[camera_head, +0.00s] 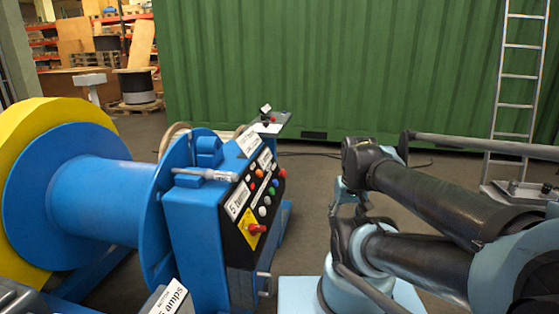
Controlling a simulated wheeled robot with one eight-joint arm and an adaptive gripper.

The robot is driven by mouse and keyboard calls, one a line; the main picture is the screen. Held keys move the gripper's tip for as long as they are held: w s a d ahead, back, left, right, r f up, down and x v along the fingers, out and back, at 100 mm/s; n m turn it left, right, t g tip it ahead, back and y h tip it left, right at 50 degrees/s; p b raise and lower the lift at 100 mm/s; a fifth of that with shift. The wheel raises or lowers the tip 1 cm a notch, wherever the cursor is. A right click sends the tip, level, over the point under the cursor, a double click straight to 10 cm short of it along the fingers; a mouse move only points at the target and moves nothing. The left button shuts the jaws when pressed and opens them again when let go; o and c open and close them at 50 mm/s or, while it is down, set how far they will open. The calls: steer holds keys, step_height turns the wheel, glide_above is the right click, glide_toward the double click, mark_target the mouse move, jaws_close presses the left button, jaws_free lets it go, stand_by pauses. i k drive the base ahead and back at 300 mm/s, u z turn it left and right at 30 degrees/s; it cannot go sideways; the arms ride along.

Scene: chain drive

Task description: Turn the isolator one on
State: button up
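A blue machine (191,233) with a sloped black control panel (236,224) stands at centre left. The panel carries several coloured buttons, white labels and a red mushroom knob (256,229) on a yellow plate. I cannot make out any label reading isolator one; the label text is too small or turned. My arm is folded at the right. The end of my arm (345,193) shows small and partly hidden behind my own lower links, well right of the panel and apart from it. Whether its fingers are open or shut does not show.
A large blue drum (107,200) with a yellow flange (40,112) fills the left. A small stand (272,124) with a red and black part is behind the panel. A green container wall (340,75) and a ladder (520,76) close the back.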

mark_target(253, 228)
steer(key=u, duration=0.15)
steer(key=k, duration=1.9)
steer(key=z, duration=0.4)
steer(key=i, duration=1)
steer(key=u, duration=0.05)
